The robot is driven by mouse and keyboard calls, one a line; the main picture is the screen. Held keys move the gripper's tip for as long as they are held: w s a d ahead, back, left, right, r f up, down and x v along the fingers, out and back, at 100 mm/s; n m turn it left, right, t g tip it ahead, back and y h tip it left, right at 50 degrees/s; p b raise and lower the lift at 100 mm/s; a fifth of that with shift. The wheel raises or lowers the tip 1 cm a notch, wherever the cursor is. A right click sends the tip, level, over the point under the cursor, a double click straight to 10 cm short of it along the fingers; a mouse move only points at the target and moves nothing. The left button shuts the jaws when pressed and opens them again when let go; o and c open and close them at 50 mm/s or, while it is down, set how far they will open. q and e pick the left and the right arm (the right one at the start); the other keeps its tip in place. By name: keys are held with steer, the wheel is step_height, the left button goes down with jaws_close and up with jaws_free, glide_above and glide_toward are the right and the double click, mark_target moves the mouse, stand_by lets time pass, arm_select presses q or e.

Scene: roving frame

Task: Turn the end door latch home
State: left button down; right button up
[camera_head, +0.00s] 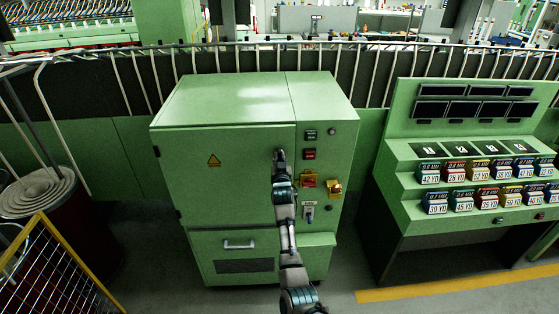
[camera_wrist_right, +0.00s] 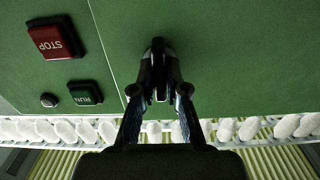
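The green cabinet's end door (camera_head: 225,178) is flush with its frame and carries a yellow warning triangle. The dark door latch (camera_wrist_right: 158,68) is near the door's right edge, beside the seam in the right wrist view. My right gripper (camera_head: 280,158) reaches up to it from below and hides most of it in the head view. In the right wrist view the gripper's fingers (camera_wrist_right: 159,88) converge from both sides on the latch, with little or no gap. The exact latch angle is hard to tell. My left gripper is out of view.
A green rack of coloured yarn labels (camera_head: 485,170) stands at right. A yellow mesh guard (camera_head: 50,270) is at lower left.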

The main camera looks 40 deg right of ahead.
steer(key=o, duration=0.4)
steer(key=shift+f, duration=0.1)
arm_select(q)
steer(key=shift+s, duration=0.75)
arm_select(e)
steer(key=v, duration=1.2)
steer(key=shift+f, duration=0.1)
